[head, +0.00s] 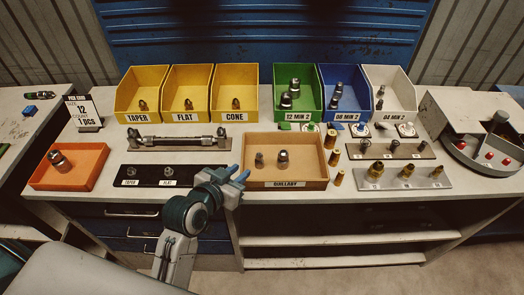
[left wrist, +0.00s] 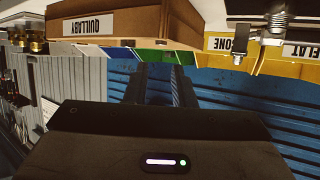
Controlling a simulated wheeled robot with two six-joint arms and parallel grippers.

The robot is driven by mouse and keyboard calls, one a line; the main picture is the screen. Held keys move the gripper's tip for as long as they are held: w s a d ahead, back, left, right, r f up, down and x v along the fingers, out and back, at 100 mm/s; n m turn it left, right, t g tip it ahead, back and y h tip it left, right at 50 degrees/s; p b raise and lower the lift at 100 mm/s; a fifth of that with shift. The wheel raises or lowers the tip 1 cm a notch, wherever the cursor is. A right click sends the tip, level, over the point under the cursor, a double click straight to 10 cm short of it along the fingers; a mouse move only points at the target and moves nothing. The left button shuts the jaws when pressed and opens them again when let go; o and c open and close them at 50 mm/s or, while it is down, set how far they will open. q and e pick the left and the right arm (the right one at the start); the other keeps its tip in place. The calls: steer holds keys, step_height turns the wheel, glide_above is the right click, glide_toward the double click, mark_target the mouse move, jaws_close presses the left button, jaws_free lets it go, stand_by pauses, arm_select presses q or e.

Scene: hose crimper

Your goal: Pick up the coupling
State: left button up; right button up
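Metal couplings stand in several places, and I cannot tell which one the task names. Two metal fittings (head: 282,160) stand in the tan QUILLABY tray (head: 294,184). Another metal coupling (head: 59,161) sits in the orange tray (head: 80,182) at the left. Silver couplings (head: 294,88) stand in the green 12 MIN 2 bin (head: 298,117). My left gripper (head: 239,174) is at the front-left of the tan tray, its fingers apart and empty. The fingers also show in the left wrist view (left wrist: 162,88), with the tray (left wrist: 120,24) beyond them. My right gripper is not in view.
Yellow bins (head: 187,115), a blue bin (head: 344,115) and a white bin (head: 390,108) line the back. A black TAPER/FLAT rack (head: 145,178) lies left of my gripper. Brass fittings stand on a grey plate (head: 403,182) at right. A sign (head: 82,112) reads 12, 1 pcs.

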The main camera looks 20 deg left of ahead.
mark_target(259, 155)
arm_select(q)
steer(key=x, duration=0.2)
steer(key=p+x, duration=0.1)
steer(key=shift+w+r, duration=0.1)
steer(key=shift+w, duration=0.35)
steer(key=shift+w+d+f, duration=0.15)
steer(key=shift+w+f, duration=0.15)
steer(key=shift+w, duration=0.2)
steer(key=p+x, duration=0.2)
steer(key=x, duration=0.3)
steer(key=shift+w+f, duration=0.2)
steer(key=shift+w, duration=0.1)
jaws_close()
